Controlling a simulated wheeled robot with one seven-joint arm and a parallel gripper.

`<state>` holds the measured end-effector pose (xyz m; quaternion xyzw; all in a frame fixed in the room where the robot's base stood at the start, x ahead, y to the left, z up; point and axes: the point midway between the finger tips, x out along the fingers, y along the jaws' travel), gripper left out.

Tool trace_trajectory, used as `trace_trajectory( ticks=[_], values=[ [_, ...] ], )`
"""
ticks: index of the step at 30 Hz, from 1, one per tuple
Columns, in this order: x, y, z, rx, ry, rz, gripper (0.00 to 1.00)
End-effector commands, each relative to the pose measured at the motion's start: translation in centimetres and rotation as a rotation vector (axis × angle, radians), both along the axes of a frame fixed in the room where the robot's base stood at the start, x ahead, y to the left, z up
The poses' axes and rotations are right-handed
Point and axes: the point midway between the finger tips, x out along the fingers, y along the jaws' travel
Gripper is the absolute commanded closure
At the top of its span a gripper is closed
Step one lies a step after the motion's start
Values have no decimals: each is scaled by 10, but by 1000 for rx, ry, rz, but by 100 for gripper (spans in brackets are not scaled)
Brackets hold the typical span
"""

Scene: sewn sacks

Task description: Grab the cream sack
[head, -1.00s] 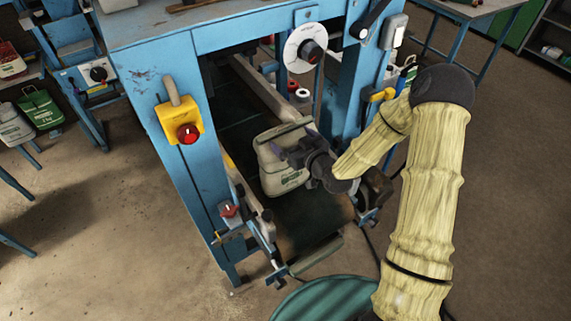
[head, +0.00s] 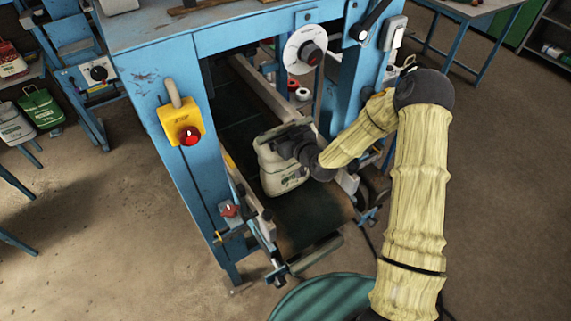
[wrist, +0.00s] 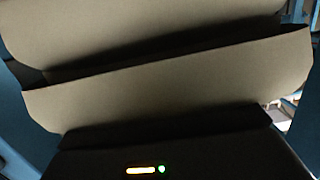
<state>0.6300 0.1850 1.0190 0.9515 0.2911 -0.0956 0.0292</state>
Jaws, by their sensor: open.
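The cream sack (head: 283,175) stands on the dark belt (head: 310,218) inside the blue machine, with faint green print low on its front. My gripper (head: 283,138) is at the upper part of the sack, coming from the right, and hides part of its top. The gripper is open. In the wrist view the sack's pale top folds (wrist: 180,80) fill most of the picture, very close, with a dark gap between two layers. The fingertips are hard to make out, and I cannot tell whether they touch the sack.
The blue machine frame (head: 178,100) stands around the belt, with a post on each side. A yellow switch box with a red knob (head: 187,135) is on the left post. Side rails run along the belt. A green round thing (head: 325,300) is at the bottom.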

Motion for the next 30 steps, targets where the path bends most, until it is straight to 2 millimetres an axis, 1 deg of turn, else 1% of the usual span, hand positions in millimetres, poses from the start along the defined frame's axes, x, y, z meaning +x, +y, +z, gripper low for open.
trace_trajectory(
  ticks=[1,2,6,8,9,14,15,16,24,30],
  values=[
    [0,0,0,0,0,0,6],
    [0,0,0,0,0,0,12],
    [0,0,0,0,0,0,39],
    [0,0,0,0,0,0,51],
    [0,0,0,0,0,0,59],
    [0,0,0,0,0,1,90],
    [0,0,0,0,0,1,98],
    [1,1,5,5,-12,2,98],
    [1,1,6,5,-12,1,98],
    [2,1,12,4,-13,2,98]
  ],
)
